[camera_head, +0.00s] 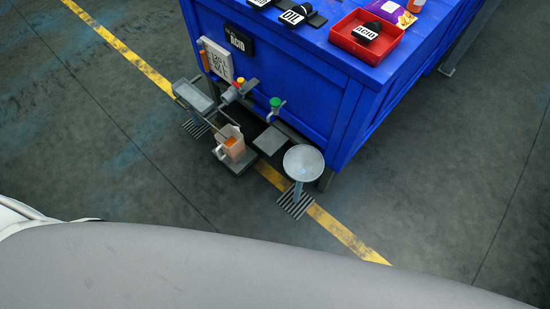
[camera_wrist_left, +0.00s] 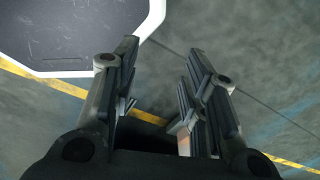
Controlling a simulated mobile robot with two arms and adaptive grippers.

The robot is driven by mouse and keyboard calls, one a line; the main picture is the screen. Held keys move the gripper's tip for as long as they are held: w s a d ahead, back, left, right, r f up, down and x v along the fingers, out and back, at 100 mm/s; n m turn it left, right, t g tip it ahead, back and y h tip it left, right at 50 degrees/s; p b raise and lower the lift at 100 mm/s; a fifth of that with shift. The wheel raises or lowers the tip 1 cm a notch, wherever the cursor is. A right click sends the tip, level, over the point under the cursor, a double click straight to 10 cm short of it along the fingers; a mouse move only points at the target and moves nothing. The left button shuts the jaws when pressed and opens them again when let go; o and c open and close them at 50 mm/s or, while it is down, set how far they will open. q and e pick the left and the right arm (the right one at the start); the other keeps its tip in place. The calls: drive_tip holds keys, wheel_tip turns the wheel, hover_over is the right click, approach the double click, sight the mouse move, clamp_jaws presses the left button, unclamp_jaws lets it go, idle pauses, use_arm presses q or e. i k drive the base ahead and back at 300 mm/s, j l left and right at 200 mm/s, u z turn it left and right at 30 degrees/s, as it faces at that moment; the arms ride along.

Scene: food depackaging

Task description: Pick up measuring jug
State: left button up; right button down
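The measuring jug (camera_head: 231,144) is pale, with a handle on its left and orange liquid inside. It stands upright on a small grey platform (camera_head: 236,167) in front of the blue cabinet, below a tap (camera_head: 237,91). My left gripper (camera_wrist_left: 158,65) shows only in the left wrist view, its two fingers spread apart with nothing seen between their tips. A small pale and orange-brown patch (camera_wrist_left: 183,130) shows by the right finger; I cannot tell if it is the jug. My right gripper is in neither view.
The blue cabinet (camera_head: 290,75) carries a red tray (camera_head: 366,37) with containers. A green-handled tap (camera_head: 274,110) projects from its front. A round pale basin (camera_head: 303,163) and a grey tray (camera_head: 195,96) stand on either side of the jug.

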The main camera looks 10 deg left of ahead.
sight(233, 149)
drive_tip(key=u, duration=0.9)
drive_tip(key=i+j, duration=0.05)
